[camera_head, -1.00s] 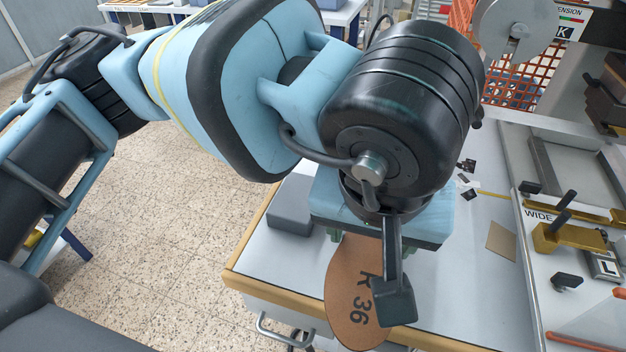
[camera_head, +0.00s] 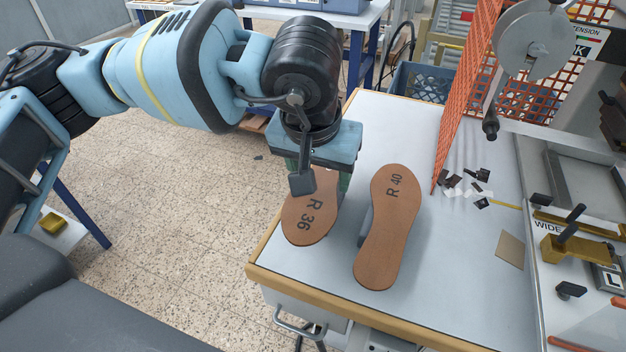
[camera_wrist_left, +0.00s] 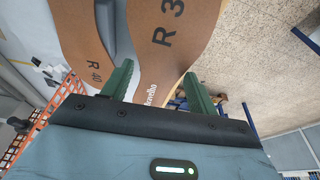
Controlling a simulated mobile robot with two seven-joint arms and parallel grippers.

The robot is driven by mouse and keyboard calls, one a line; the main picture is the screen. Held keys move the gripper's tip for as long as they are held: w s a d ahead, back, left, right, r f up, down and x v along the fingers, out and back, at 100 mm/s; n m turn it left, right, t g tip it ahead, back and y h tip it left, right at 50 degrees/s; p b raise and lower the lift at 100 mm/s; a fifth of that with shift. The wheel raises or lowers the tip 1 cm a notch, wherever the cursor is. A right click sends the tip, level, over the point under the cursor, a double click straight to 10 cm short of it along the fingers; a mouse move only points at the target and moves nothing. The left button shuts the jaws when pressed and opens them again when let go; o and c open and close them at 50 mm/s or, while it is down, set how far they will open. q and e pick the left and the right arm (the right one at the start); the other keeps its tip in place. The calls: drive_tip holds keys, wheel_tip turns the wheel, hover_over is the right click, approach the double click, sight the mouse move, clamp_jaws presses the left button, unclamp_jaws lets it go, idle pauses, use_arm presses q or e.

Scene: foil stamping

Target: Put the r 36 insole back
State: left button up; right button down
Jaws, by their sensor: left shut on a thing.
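The R 36 insole (camera_head: 309,222) is brown, with its label facing up, at the left side of the table in the head view. My left gripper (camera_head: 318,182) is shut on its far end, and the wrist and a dark bracket hide part of it. In the left wrist view the R 36 insole (camera_wrist_left: 172,62) passes between the green fingers of my left gripper (camera_wrist_left: 157,88). Its height above the table is hard to tell. The R 40 insole (camera_head: 388,228) lies just to its right, apart from it in the head view. My right gripper is not in view.
A grey block (camera_head: 366,226) shows at the left side of the R 40 insole, partly hidden. Dark and pale scraps (camera_head: 468,186) and a tan square (camera_head: 510,250) lie right of it. An orange mesh panel (camera_head: 468,90) and the press stand at the right.

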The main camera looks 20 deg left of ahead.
use_arm(q)
drive_tip(key=shift+w+a, duration=0.3)
drive_tip(key=shift+a, duration=0.05)
drive_tip(key=x, duration=0.3)
drive_tip(key=shift+s+a+p, duration=0.25)
drive_tip(key=shift+p, duration=0.05)
drive_tip(key=shift+f, duration=0.4)
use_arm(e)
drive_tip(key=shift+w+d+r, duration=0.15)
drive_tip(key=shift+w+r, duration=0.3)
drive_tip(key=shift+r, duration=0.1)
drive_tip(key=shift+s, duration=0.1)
use_arm(q)
drive_tip(key=shift+f, duration=0.1)
drive_tip(key=o, duration=0.6)
drive_tip(key=shift+f, duration=0.1)
drive_tip(key=o, duration=0.4)
drive_tip(key=shift+o, duration=0.2)
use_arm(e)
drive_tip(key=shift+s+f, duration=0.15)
